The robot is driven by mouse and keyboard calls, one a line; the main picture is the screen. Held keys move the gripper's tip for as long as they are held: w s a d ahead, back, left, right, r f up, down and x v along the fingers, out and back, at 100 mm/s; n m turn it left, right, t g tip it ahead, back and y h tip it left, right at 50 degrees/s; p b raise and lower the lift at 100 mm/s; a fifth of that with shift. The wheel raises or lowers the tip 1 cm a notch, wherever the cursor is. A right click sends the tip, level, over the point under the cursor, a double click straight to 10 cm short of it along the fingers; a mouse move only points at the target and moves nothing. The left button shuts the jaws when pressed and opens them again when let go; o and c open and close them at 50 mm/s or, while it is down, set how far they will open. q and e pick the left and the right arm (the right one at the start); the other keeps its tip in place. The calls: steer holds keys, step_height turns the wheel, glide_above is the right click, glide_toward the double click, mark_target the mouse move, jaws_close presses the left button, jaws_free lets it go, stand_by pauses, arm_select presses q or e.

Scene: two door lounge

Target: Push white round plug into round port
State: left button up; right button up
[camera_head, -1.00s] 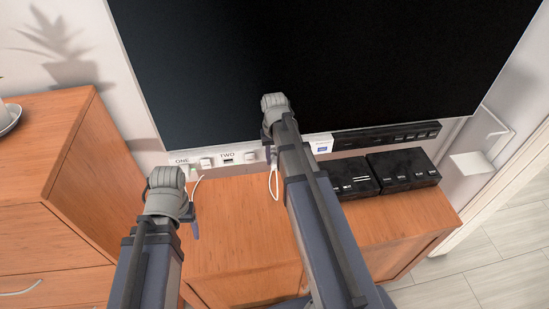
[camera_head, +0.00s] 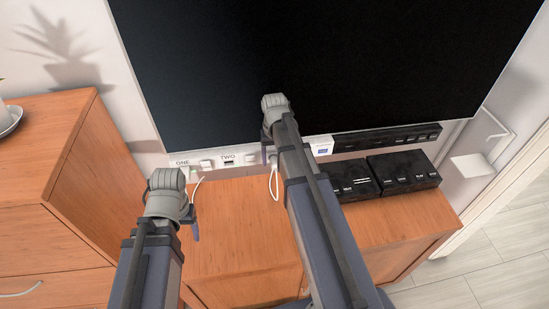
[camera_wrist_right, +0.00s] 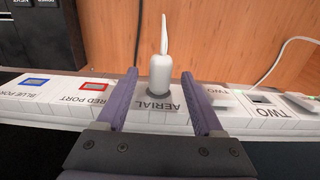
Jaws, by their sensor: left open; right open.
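The white round plug (camera_wrist_right: 160,75) stands upright at the round port (camera_wrist_right: 158,96) marked AERIAL in the right wrist view. Its lower end meets the port's dark ring; I cannot tell how deep it sits. Its white cable (camera_head: 274,186) loops down in the head view. My right gripper (camera_wrist_right: 159,84) is open, with one finger on each side of the plug and visible gaps between. In the head view my right arm hides most of the plug and port. My left gripper (camera_head: 194,227) is open and empty, lower left, away from the port.
The white port strip (camera_head: 207,165) runs below the television (camera_head: 300,70). Blue (camera_wrist_right: 36,80) and red (camera_wrist_right: 94,87) ports and a TWO socket (camera_wrist_right: 262,99) flank the round port. Black boxes (camera_head: 403,170) stand right on the wooden cabinet (camera_head: 235,225); a taller cabinet (camera_head: 50,150) is left.

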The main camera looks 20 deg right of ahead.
steer(key=shift+r+p, duration=3.9)
steer(key=shift+r, duration=0.05)
steer(key=shift+s+a+f, duration=0.1)
steer(key=shift+s+a, duration=0.05)
steer(key=shift+a, duration=0.2)
steer(key=s+a+n+b, duration=0.1)
steer(key=s+a+n, duration=0.2)
steer(key=s+a, duration=0.4)
steer(key=s+a+f+n+h, duration=0.1)
steer(key=s+a+n, duration=0.2)
steer(key=s+a, duration=0.5)
steer(key=a, duration=0.6)
steer(key=shift+a+f+n+b, duration=0.2)
steer(key=shift+n+b, duration=0.1)
steer(key=shift+b, duration=0.05)
steer(key=shift+s, duration=0.1)
